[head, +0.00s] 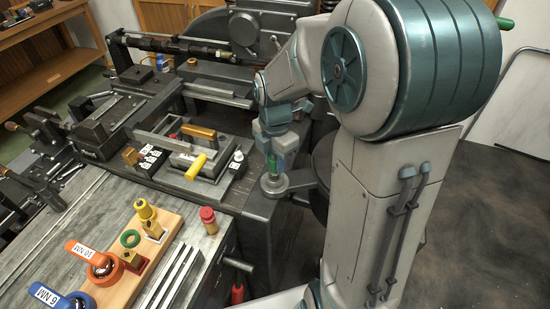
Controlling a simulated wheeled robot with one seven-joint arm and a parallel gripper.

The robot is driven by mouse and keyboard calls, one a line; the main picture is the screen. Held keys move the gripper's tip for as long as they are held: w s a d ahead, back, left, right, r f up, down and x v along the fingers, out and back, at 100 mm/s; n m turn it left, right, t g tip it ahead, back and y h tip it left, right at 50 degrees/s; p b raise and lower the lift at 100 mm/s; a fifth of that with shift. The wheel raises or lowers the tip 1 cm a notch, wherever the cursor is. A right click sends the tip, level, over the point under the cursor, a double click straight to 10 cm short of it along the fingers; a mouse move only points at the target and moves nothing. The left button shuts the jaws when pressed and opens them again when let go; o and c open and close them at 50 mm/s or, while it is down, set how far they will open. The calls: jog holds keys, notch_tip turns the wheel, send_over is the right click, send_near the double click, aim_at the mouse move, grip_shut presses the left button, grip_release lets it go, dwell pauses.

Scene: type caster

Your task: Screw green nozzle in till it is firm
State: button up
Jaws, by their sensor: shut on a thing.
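My gripper (278,160) points down at the right end of the machine, near the picture's middle. A small green piece, which looks like the green nozzle (281,162), shows between its fingers, and the gripper is shut on it. Right below is a round grey metal fitting (273,184) on a bracket at the machine's side. The nozzle looks upright and in line with this fitting. The fingers hide most of the nozzle, and I cannot tell whether its lower end is threaded into the fitting.
Left of my gripper, the machine (225,195) carries a mould with a yellow handle (196,167). A red-capped piece (208,218) stands nearby.

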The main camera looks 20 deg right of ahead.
aim_at(275, 157)
jog(key=shift+f+b, duration=0.7)
jog(key=shift+f, duration=0.4)
jog(key=o, duration=1)
jog(key=shift+r, duration=0.1)
jog(key=shift+o, duration=0.2)
jog(key=shift+r, duration=0.1)
notch_tip(275, 157, up, 14)
jog(key=shift+f, duration=0.2)
